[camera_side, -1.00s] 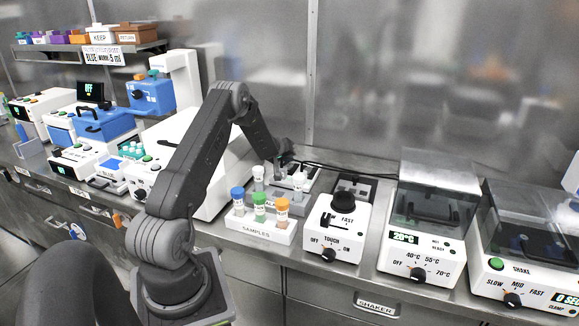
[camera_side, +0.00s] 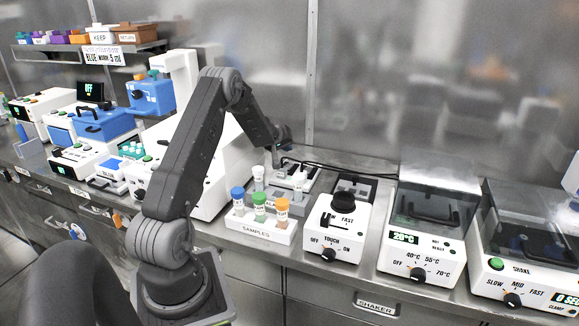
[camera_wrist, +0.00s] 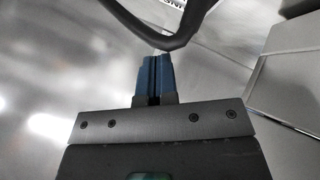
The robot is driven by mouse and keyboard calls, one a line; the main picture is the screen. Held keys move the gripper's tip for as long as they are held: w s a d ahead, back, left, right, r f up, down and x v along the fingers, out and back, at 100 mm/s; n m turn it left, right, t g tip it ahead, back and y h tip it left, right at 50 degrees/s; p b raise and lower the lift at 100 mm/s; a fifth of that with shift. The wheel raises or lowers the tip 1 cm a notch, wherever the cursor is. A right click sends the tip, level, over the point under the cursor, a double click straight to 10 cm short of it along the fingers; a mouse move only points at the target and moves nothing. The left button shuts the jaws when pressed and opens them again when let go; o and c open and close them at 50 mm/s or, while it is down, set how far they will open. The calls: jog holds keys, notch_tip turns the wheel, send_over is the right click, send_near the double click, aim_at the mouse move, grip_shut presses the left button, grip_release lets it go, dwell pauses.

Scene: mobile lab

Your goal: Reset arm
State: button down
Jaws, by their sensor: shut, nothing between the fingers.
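My gripper (camera_wrist: 155,62) is shut and empty in the wrist view, its two blue fingers pressed together. A dark curved cable or bar crosses just beyond the fingertips there. In the side view my arm is raised and bent, with its wrist end above the back of the bench, behind the sample rack (camera_side: 262,232). The fingers are hard to make out in that view.
The rack holds tubes with blue (camera_side: 238,193), green (camera_side: 259,198) and orange (camera_side: 282,204) caps. Right of it stand a touch mixer (camera_side: 337,228), a heater block with a clear lid (camera_side: 425,235) and a shaker (camera_side: 520,262). Blue-and-white devices (camera_side: 103,122) crowd the left.

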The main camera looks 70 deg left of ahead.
jog(key=shift+r, duration=0.15)
jog(key=w+d+r+m+t+h, duration=0.1)
jog(key=w+d+r+m+h, duration=0.15)
jog(key=d+r, duration=0.5)
jog(key=w+d+r+m+t+h, duration=0.1)
jog(key=w+d+r+m, duration=0.1)
jog(key=w+d+r, duration=0.5)
jog(key=s+d+r+m+h, duration=0.2)
jog(key=s+d+r, duration=0.1)
jog(key=d, duration=0.6)
jog(key=s+d+r+m+h, duration=0.15)
jog(key=d+r, duration=0.25)
jog(key=d, duration=0.5)
jog(key=s+d+r+m+g, duration=0.2)
jog(key=s+d+m+g, duration=0.15)
jog(key=s+d, duration=0.9)
jog(key=s+d+f+m+y, duration=0.1)
jog(key=s+d+f, duration=0.1)
jog(key=s, duration=0.5)
jog(key=s+d+f+m+g+y, duration=0.1)
jog(key=s+d, duration=0.3)
jog(key=s, duration=0.4)
jog(key=shift+s+f, duration=0.25)
jog(key=shift+f, duration=0.25)
